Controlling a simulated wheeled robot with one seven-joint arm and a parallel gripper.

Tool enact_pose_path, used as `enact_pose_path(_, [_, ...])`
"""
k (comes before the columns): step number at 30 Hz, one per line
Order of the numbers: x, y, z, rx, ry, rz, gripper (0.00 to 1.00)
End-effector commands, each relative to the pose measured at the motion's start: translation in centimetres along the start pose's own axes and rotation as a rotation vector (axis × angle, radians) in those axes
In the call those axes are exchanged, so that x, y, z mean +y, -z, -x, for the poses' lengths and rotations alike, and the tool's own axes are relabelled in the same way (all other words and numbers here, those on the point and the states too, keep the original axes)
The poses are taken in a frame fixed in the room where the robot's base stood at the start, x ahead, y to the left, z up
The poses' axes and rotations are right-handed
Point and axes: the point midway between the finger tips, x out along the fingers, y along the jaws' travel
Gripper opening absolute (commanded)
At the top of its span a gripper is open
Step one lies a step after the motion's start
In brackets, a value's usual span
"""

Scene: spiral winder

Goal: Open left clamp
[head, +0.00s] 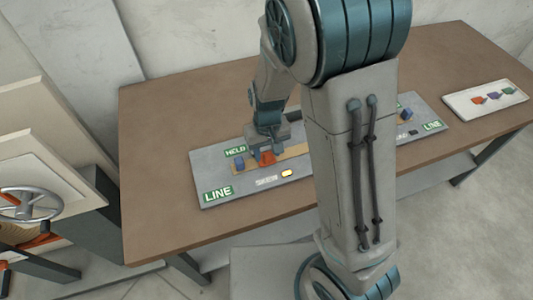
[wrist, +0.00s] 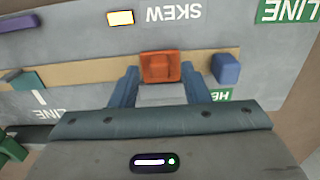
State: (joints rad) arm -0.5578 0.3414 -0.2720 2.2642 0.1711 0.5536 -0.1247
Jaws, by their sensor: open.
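An orange-red block (head: 267,158), probably part of the left clamp, sits at the left end of the tan strip on the grey board (head: 215,174). It also shows in the wrist view (wrist: 160,67). My gripper (wrist: 160,80) is open, with its blue fingers on either side of the block's near edge. I cannot tell whether they touch it. In the head view my gripper (head: 263,154) is over the block and partly hides it. A blue block (head: 239,163) stands beside it, to the right in the wrist view (wrist: 226,68).
A lit yellow lamp (head: 287,173) is beside the SKEW label. Another blue block (head: 406,113) is at the board's right end. My arm hides the board's middle. A white tray (head: 485,99) with coloured pieces lies right. Brown table (head: 160,200) is bare at left.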

Motion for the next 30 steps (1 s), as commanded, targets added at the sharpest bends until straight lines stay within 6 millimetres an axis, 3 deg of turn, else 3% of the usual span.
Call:
enact_pose_path(6, [0.0,-0.1,-1.7,-0.002,0.0,0.0,0.42])
enact_pose_path(15, [0.0,0.0,-1.8,0.0,0.0,0.0,0.42])
enact_pose_path(20, [0.0,0.0,-1.8,0.0,0.0,0.0,0.0])
enact_pose_path(30, [-0.1,0.1,-1.5,-0.03,0.0,0.002,0.0])
